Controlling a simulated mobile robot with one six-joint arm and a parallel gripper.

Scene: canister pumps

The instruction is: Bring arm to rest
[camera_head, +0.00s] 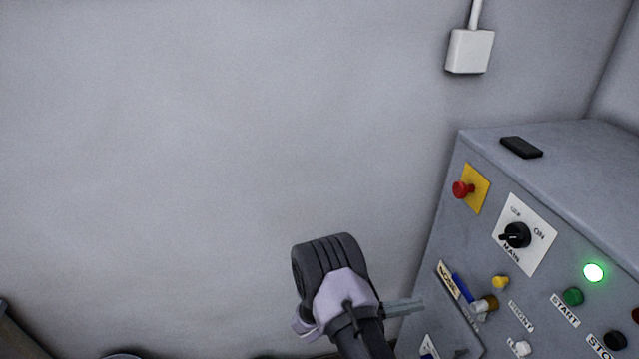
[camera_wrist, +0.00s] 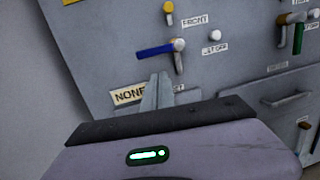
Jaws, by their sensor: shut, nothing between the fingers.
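My gripper (camera_head: 418,303) sticks out to the right from my dark and pale wrist, low in the middle of the head view. Its fingers point at the grey control cabinet (camera_head: 447,232). In the wrist view the two fingers (camera_wrist: 160,80) are together and hold nothing. They show just below a blue-handled lever (camera_wrist: 155,50) and beside the "NONE" label (camera_wrist: 129,95). I cannot tell the gap between the fingertips and the panel; no contact is clear. The blue lever also shows in the head view (camera_head: 462,287).
The cabinet front carries a red button (camera_head: 461,188) on a yellow plate, a black MAIN switch (camera_head: 515,235), a lit green lamp (camera_head: 593,272) and a green START button (camera_head: 573,296). A green-handled lever (camera_wrist: 298,38) is at right. Open space lies left, before the bare wall (camera_head: 200,150).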

